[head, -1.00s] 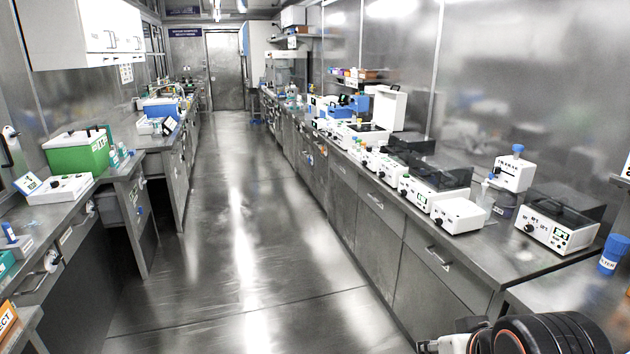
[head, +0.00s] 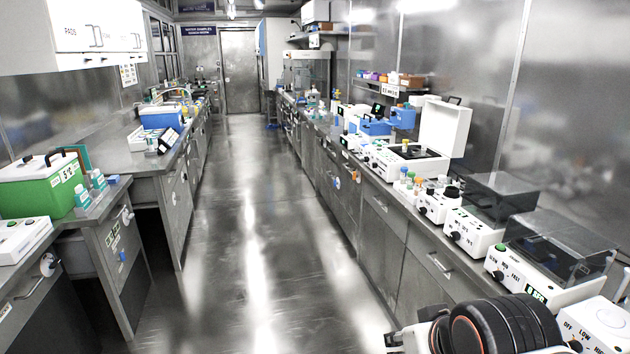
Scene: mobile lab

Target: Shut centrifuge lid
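The top of the body shows a dark area under the raised lid. Part of my arm shows at the bottom edge of the head view, well nearer than the centrifuge and apart from it. My gripper's fingers cannot be made out, so its state does not show.
Several white instruments with knobs, such as one with a dark clear cover (head: 560,245), line the right bench (head: 395,210). Small vials stand before the centrifuge. A green box (head: 40,190) is on the left bench. The aisle floor (head: 240,230) between the benches is clear.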

